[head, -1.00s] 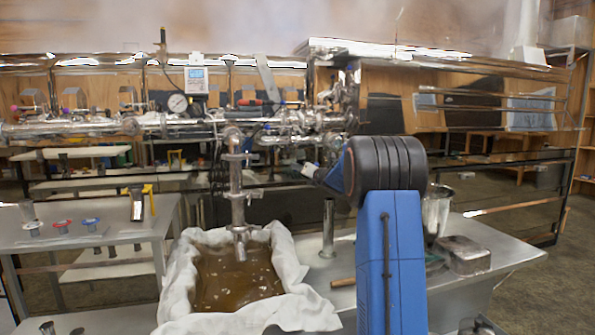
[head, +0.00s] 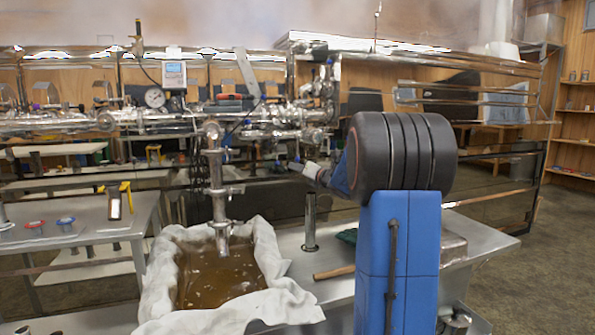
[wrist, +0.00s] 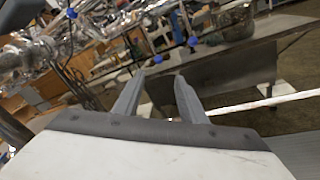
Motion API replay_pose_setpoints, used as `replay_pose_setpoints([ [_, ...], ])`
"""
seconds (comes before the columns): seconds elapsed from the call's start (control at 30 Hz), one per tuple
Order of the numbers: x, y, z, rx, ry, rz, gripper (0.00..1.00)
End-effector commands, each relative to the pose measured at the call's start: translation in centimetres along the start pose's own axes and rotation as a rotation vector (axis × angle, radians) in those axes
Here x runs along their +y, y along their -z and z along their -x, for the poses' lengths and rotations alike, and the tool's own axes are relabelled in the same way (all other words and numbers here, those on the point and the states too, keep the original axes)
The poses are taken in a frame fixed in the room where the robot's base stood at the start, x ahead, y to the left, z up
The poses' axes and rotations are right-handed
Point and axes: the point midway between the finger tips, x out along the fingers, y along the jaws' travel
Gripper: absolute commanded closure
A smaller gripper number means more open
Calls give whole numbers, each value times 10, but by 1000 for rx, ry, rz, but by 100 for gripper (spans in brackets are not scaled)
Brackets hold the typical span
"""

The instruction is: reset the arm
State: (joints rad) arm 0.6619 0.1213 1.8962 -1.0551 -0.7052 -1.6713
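My blue arm (head: 395,255) with its black ribbed joint rises at the centre right of the head view. The hand end of the arm reaches away to the left behind the joint, toward the pipework, and is mostly hidden there. In the wrist view my gripper (wrist: 167,80) shows two grey fingers with a gap between their tips. It is open, and nothing sits between the fingers.
A cloth-lined pan (head: 222,272) of brown syrup stands below the steel outlet pipe (head: 219,195). The steel table (head: 475,238) holds an upright metal cylinder (head: 310,222) and a wooden-handled tool (head: 334,272). A side table (head: 85,235) stands left. Floor is open at right.

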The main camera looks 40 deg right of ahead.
Motion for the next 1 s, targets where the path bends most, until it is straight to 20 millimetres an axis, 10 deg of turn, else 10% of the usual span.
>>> replay_pose_setpoints([
  [0.57,11,1,4,-7,21,-49,62],
  [1.0,82,50,91,-99,293,-723,62],
])
